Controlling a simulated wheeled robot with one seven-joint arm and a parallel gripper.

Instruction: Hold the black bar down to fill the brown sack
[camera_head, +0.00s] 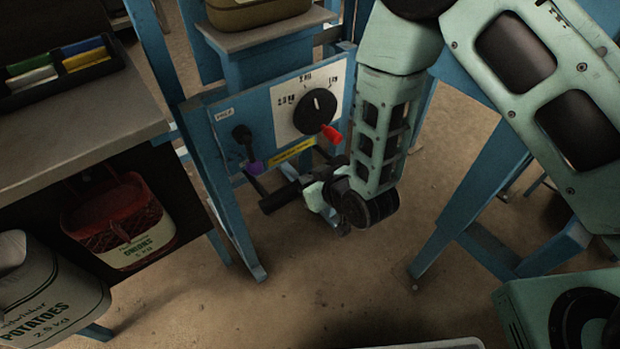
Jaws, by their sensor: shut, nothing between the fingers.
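The black bar (277,199) runs low across the front of the blue machine, below its control panel. Its right part is hidden behind my gripper (314,197). My gripper is shut and empty, at the bar's right part; whether it touches or presses the bar I cannot tell. I can make out no clearly brown sack. A greyish sack marked POTATOES 2.5 kg (50,295) stands at the lower left.
A red ONIONS sack (122,225) sits under the grey bench (75,132). Blue legs (470,190) stand at right. Floor between is bare.

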